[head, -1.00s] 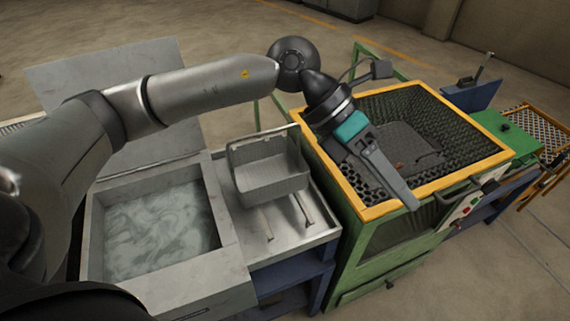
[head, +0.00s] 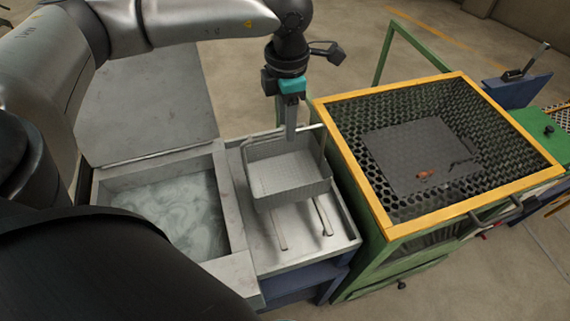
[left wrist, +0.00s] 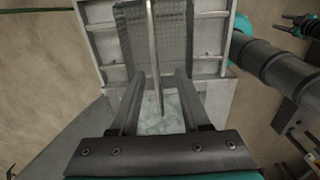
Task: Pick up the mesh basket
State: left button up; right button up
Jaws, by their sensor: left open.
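The mesh basket (head: 288,172) is a grey wire box with a raised bar handle. It sits over a metal drain tray (head: 290,252). In the left wrist view, the basket's mesh (left wrist: 155,35) shows at the top. My left gripper (head: 291,132) points down at the basket's back rim and handle. Its fingers are open (left wrist: 157,78), and the handle bar (left wrist: 153,50) shows between them in the left wrist view. I cannot tell whether a finger touches it. My right gripper is not seen in the head view.
A tank of cloudy liquid (head: 175,215) stands left of the tray. A green furnace-like box with a yellow rim (head: 465,205) stands close on the right, with a perforated interior and a dark plate. Floor is clear behind.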

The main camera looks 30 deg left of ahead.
pick_arm(q)
notch_tip(320, 180, down, 7)
jog(key=shift+w+a, duration=0.15)
jog(key=shift+a, duration=0.1)
jog(key=shift+f, duration=0.1)
jog(key=shift+c, duration=0.3)
grip_shut()
jog(key=shift+w, duration=0.1)
dwell(1.0)
